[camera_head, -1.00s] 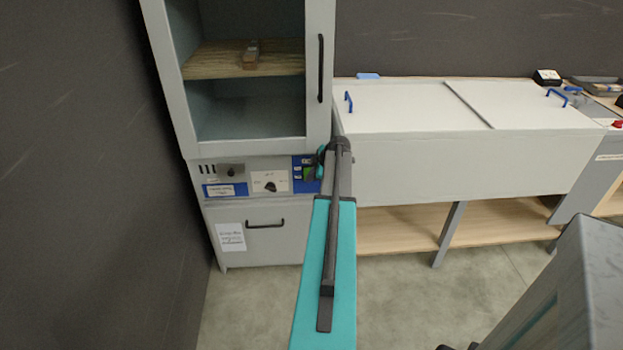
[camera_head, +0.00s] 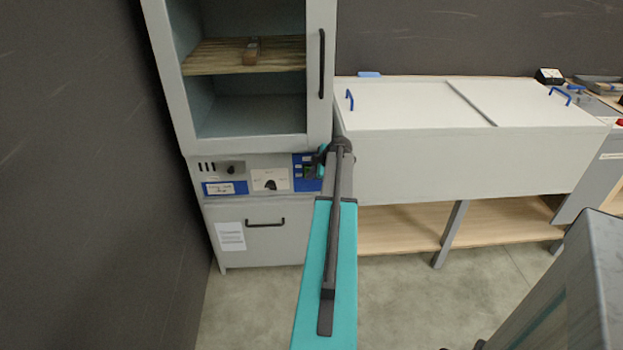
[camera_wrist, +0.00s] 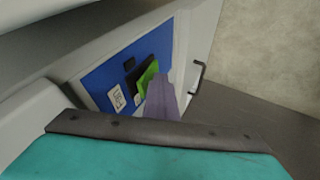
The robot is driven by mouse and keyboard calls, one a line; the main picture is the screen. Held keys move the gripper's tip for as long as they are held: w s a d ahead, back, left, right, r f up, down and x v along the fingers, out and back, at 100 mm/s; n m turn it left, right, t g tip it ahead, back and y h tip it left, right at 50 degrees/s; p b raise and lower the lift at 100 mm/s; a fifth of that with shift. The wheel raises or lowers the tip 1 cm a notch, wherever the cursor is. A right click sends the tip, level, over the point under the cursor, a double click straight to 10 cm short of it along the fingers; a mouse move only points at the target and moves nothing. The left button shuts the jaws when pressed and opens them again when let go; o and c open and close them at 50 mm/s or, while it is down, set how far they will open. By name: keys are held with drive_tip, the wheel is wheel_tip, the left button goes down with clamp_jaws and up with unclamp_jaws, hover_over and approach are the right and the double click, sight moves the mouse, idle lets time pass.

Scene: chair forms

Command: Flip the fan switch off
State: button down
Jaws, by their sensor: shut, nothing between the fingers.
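The blue switch panel (camera_head: 303,186) is on the right of the control strip on the grey cabinet. A switch with a green face (camera_wrist: 147,78) and a black surround shows in the wrist view, with a small white label beside it; in the head view the switch (camera_head: 308,171) is small and partly covered by my arm's end. My gripper (camera_wrist: 161,98) is shut and empty. Its purple-grey fingertip is right at the lower edge of the green switch in the wrist view, and I cannot tell whether it touches. Which way the switch is flipped is unclear.
The strip also has a dark knob (camera_head: 270,184) on a white plate. Above is a glass-fronted cabinet (camera_head: 327,120) with a wooden shelf; below is a door with a black handle (camera_head: 265,223). A long white chest (camera_head: 470,150) stands to the right. A dark wall is left.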

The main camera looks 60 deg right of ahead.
drive_tip(key=shift+w+d+r, duration=0.1)
drive_tip(key=shift+r, duration=0.9)
idle(0.3)
drive_tip(key=a+f+b+v, duration=0.1)
drive_tip(key=a+v, duration=0.1)
drive_tip(key=v, duration=1)
drive_tip(key=shift+s+a, duration=0.3)
drive_tip(key=shift+s, duration=0.2)
drive_tip(key=shift+s+p, duration=0.1)
drive_tip(key=shift+p, duration=0.55)
